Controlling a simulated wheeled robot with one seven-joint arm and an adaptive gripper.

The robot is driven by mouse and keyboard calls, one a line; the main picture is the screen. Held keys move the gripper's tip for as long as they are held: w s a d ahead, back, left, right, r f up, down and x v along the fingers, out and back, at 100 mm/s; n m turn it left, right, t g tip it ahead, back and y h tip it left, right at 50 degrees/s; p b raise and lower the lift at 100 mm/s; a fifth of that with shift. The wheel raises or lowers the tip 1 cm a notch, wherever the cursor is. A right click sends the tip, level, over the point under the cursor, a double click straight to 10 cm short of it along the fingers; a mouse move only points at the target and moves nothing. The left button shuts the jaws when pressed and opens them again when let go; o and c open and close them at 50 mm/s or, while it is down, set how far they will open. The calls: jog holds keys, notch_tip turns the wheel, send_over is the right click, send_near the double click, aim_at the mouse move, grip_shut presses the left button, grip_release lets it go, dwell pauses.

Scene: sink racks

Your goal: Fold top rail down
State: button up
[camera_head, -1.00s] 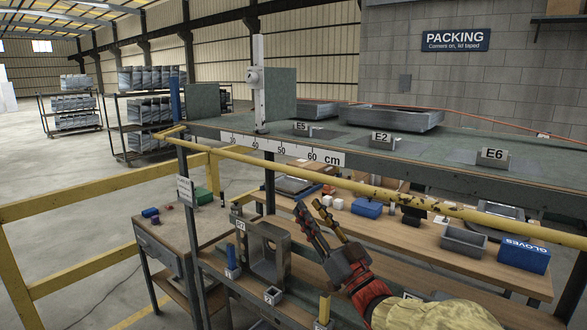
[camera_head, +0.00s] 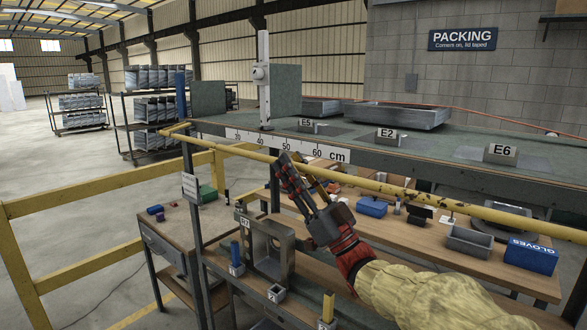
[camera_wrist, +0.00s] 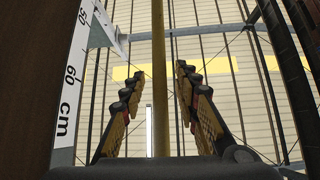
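The top rail (camera_head: 400,190) is a long yellow bar with dark worn patches, running along the front of the upper shelf. It slopes down to the right in the head view. My gripper (camera_head: 291,164) is at the rail below the measuring strip, its fingertips overlapping the bar. In the wrist view the rail (camera_wrist: 159,50) runs upright between the two fingers of my gripper (camera_wrist: 156,80). The fingers stand apart, with a gap visible on both sides of the bar. Contact deeper between the fingers cannot be seen.
The upper shelf (camera_head: 370,157) carries trays labelled E5, E2 and E6. A cm strip (camera_head: 285,145) lies along its front edge. Below stand a grey frame (camera_head: 271,249), a blue gloves box (camera_head: 530,257) and small bins. A yellow barrier (camera_head: 95,185) is at the left.

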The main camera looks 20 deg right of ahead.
jog(key=shift+c, duration=1.1)
grip_shut()
